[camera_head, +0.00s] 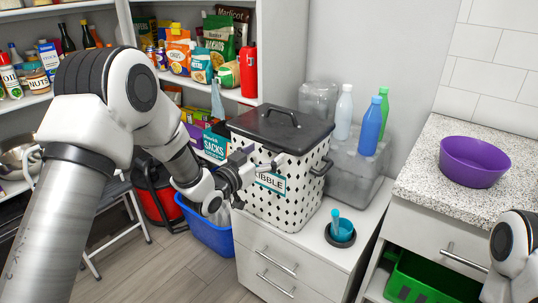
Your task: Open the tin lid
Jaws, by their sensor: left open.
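The kibble tin (285,200) is white with black diamonds and a "KIBBLE" label. It stands upright on a white drawer cabinet. Its dark lid (262,128) lies flat on top, closed, with a raised handle (281,116) in the middle. My left gripper (264,160) is open and empty, in front of the tin's upper left front, below the lid's front edge. I cannot tell whether it touches the tin. Only a piece of my right arm shows at the right edge; its gripper is out of view.
Clear containers (352,165) and several bottles (371,126) stand right of the tin. A teal scoop in a cup (341,232) sits in front. A purple bowl (474,162) is on the speckled counter (425,185). Stocked shelves are behind left; a blue bin (207,232) is on the floor.

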